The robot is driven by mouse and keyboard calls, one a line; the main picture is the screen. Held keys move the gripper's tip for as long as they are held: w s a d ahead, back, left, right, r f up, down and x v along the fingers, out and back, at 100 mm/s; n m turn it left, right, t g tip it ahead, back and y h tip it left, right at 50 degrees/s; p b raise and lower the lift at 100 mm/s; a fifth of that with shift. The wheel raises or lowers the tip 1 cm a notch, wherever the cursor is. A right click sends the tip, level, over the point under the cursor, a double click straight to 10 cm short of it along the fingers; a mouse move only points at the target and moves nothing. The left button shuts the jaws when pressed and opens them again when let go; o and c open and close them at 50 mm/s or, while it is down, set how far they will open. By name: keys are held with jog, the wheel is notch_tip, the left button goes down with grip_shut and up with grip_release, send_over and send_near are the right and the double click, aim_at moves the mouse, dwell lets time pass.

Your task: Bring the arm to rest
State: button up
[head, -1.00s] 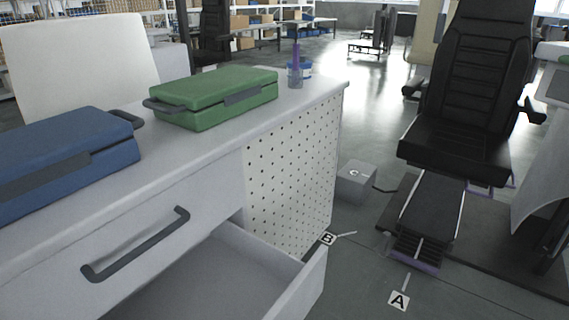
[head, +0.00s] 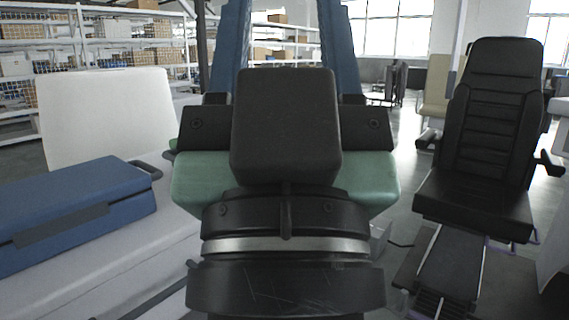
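My gripper (head: 286,25) rises in the middle of the head view, seen from behind. Its black wrist and green body fill the centre. Two blue fingers stand wide apart and point up, running out of the top of the picture, so their tips are not seen. Only the background shows in the gap between them, and I see nothing held. My arm is raised in front of the desk and hides much of it.
A blue case (head: 70,215) lies on the white desk (head: 165,225) at left. The arm mostly hides the green case and open drawer. A white chair back (head: 105,115) stands behind. A black chair (head: 480,160) stands at right. Shelves (head: 40,60) line the back.

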notch_tip(320, 180, up, 34)
jog(key=p, duration=3.3)
jog(key=shift+f, duration=0.25)
